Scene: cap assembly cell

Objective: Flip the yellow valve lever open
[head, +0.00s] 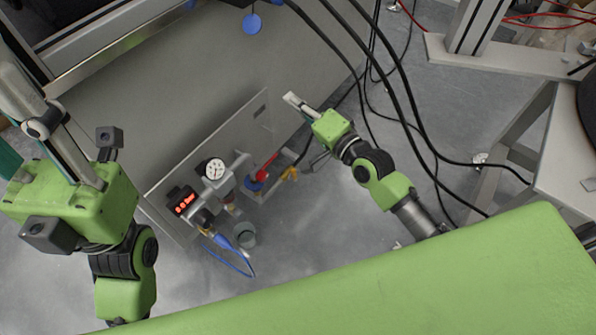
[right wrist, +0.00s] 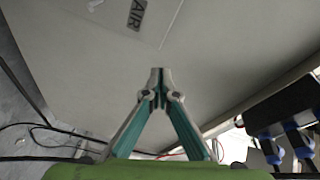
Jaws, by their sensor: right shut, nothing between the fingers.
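The yellow valve lever (head: 291,174) is small in the head view, at the right end of the pipework on the grey panel, just right of a red handle (head: 266,166). Its exact angle is hard to tell. My right gripper (head: 292,98) is above and right of the lever in the picture, apart from it. In the right wrist view its fingertips (right wrist: 160,72) meet, with nothing between them. That view does not show the lever. My left gripper (head: 40,120) is at the left edge, far from the lever; its fingertips are not clear.
A round gauge (head: 214,169) and a red digital display (head: 185,203) sit left of the lever. A clear cup (head: 244,236) is below. Black cables (head: 385,75) hang right of my right gripper.

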